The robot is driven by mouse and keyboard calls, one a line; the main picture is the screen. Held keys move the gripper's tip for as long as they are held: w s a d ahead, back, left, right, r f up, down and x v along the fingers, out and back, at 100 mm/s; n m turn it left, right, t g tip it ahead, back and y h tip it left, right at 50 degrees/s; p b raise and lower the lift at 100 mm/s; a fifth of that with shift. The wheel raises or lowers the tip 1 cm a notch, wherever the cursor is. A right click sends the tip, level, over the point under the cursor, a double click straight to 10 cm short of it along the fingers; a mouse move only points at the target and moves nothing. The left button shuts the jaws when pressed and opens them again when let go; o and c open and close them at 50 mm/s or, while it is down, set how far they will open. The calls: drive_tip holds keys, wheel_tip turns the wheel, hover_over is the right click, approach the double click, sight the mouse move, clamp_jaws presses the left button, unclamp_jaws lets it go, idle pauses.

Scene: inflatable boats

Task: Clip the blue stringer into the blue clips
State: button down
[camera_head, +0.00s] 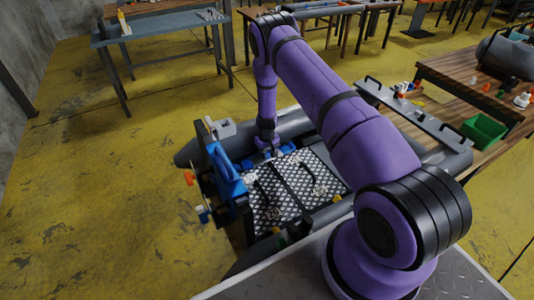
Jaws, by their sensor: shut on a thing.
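My gripper (268,151) reaches down at the far edge of the patterned floor panel (296,190) inside the grey inflatable boat. It is shut on a slim blue piece (247,163), which looks like the blue stringer and shows on either side of the fingers along that edge. The fingertips are small and partly hidden, so the exact grip is unclear. I cannot make out the blue clips or tell whether the stringer touches them. A larger blue part (227,173) stands at the boat's left end, beside the transom.
The boat's dark grey tube (196,151) runs behind the panel. A grey board with black handles (413,114) lies to the right. A wooden table (443,72) holds a green bin (483,131) and small parts. A grey-blue workbench (160,33) stands at the back left. The yellow floor at left is clear.

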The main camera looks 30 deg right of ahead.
drive_tip(key=shift+f, duration=0.25)
drive_tip(key=c, duration=1)
unclamp_jaws()
drive_tip(key=shift+o, duration=0.2)
